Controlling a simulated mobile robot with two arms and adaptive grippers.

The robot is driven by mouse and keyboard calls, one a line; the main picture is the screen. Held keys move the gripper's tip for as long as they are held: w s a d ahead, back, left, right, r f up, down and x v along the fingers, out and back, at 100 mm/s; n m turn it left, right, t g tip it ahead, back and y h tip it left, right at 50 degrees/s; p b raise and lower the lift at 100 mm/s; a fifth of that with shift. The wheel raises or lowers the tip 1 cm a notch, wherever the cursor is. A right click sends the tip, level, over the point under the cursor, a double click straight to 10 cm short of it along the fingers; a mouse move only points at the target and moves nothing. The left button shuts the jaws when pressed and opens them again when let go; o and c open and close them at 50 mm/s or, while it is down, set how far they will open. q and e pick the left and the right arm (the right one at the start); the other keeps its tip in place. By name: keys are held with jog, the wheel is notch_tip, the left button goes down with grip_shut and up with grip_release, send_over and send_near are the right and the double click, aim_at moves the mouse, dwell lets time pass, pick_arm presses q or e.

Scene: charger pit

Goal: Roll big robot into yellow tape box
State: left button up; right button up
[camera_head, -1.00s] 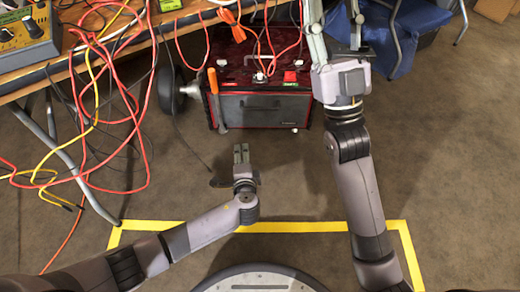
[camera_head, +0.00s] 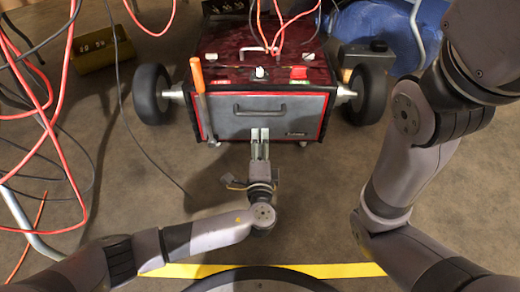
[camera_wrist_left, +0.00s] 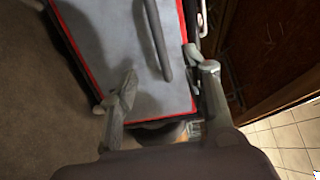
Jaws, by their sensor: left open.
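The big robot (camera_head: 225,128) is a dark red box with a grey front panel, red trim and two black wheels. It stands upright on the floor ahead in the head view. Its grey front handle (camera_head: 265,109) also shows in the left wrist view (camera_wrist_left: 158,38). My left gripper (camera_head: 260,132) is open in front of the panel, just below the handle; its fingers in the wrist view (camera_wrist_left: 160,62) lie either side of the handle, which looks ungripped. The yellow tape (camera_head: 330,270) lies on the floor near my base, partly hidden by it. My right gripper is out of view.
An orange-handled tool (camera_head: 197,75) stands at the big robot's front left. Red cables run over its top and hang at the left. A yellow bin (camera_head: 96,50) and a blue item (camera_head: 385,25) lie behind. Floor between robot and tape is mostly clear.

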aim_at(260, 113)
pick_arm(q)
jog(key=shift+w+b, duration=3.05)
jog(key=shift+w, duration=2.95)
jog(key=shift+c, duration=0.4)
grip_shut()
